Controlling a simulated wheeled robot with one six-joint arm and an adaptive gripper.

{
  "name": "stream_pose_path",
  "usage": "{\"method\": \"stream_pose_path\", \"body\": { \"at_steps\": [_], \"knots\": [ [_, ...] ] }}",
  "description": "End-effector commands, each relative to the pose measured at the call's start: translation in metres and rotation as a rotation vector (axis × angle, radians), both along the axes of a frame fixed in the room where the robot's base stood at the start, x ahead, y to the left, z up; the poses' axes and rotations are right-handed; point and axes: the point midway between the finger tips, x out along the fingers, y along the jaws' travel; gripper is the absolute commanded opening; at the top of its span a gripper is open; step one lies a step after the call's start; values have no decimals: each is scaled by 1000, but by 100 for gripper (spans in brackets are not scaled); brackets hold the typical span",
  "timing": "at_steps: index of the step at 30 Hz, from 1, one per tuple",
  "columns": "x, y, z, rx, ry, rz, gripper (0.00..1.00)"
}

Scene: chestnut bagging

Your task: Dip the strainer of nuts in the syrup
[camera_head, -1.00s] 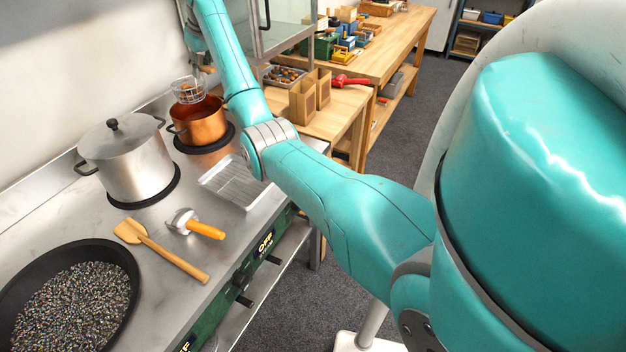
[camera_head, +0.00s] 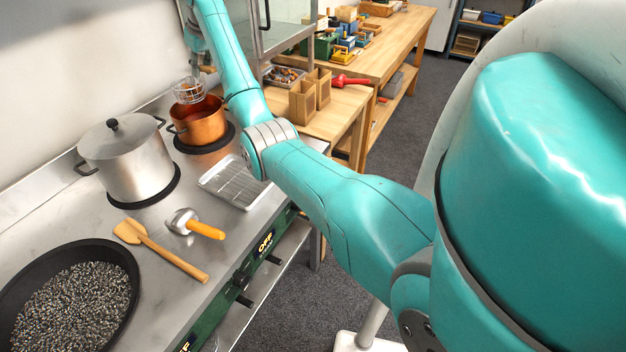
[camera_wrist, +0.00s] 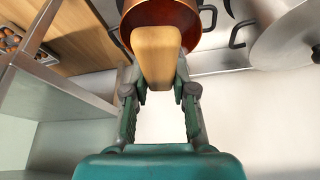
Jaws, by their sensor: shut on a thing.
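The wire strainer (camera_head: 188,91) is at the mouth of the copper pot (camera_head: 203,126), over its far left rim, with brownish contents faintly visible. I cannot tell whether it touches the syrup, which is not visible. In the wrist view my gripper (camera_wrist: 160,88) is shut on the strainer's wooden handle (camera_wrist: 157,52). The handle points toward the copper pot (camera_wrist: 190,18) and hides the strainer basket there. In the head view my arm mostly hides the gripper.
A lidded steel pot (camera_head: 126,163) stands left of the copper pot. A metal tray (camera_head: 236,184), a wooden spatula (camera_head: 160,250), an orange-handled scoop (camera_head: 195,225) and a dark pan (camera_head: 128,298) are nearer. Wooden boxes (camera_head: 303,101) stand on the table at right.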

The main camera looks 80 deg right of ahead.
Motion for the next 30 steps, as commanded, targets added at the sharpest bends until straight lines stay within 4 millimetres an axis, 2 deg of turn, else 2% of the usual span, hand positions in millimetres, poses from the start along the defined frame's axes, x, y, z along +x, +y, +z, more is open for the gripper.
{"method": "stream_pose_path", "body": {
  "at_steps": [10, 24, 30],
  "knots": [
    [0, 0, 4, -2, -2, 0, 0],
    [0, 0, 39, -2, -2, 0, 0],
    [0, 0, 41, -1, -2, 0, 0]
  ]
}}
